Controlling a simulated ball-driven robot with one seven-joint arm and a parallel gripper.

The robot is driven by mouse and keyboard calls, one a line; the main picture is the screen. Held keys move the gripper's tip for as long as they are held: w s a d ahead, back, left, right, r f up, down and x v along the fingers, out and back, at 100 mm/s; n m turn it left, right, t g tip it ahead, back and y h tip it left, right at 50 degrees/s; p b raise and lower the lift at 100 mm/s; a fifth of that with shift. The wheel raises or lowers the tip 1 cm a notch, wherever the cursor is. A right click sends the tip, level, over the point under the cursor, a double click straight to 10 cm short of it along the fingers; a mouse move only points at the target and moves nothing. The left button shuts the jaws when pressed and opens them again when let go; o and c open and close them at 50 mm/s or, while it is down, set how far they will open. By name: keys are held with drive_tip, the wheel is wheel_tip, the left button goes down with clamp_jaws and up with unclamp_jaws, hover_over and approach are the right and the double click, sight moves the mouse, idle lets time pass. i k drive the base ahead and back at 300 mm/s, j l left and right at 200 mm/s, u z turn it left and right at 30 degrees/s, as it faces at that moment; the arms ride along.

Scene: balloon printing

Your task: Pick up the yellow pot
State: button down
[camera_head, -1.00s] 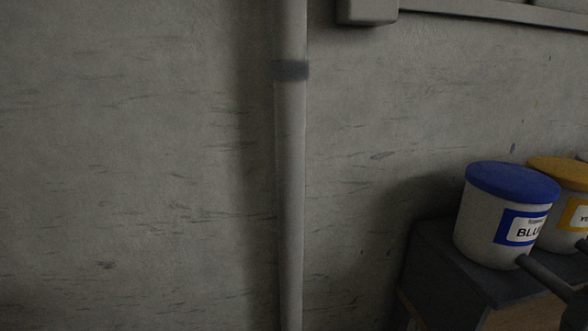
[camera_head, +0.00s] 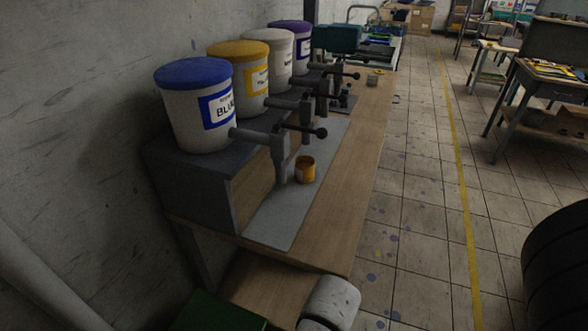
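A small yellow-orange pot (camera_head: 305,170) stands upright on a grey mat (camera_head: 262,232) on the wooden bench (camera_head: 345,205). It is just right of the nearest dispenser tap (camera_head: 281,150), below its black-knobbed handle. A larger white tub with a yellow lid (camera_head: 238,80) stands on the raised dark shelf, between the blue-lidded tub (camera_head: 195,105) and a white-lidded tub. A white rounded part of my arm shows at the bottom edge. My gripper's fingers cannot be seen.
A purple-lidded tub (camera_head: 291,45) stands farther back in the row. The tiled floor (camera_head: 415,210) right of the bench is open. A black tyre-like object (camera_head: 556,262) is at the right edge. A green box (camera_head: 215,312) is at the bottom. Other workbenches stand at far right.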

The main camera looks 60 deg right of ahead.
sight(304, 164)
drive_tip(key=k+l+z, duration=0.1)
drive_tip(key=l+z, duration=0.15)
drive_tip(key=l, duration=0.4)
drive_tip(key=l+z, duration=0.25)
drive_tip(key=l, duration=0.35)
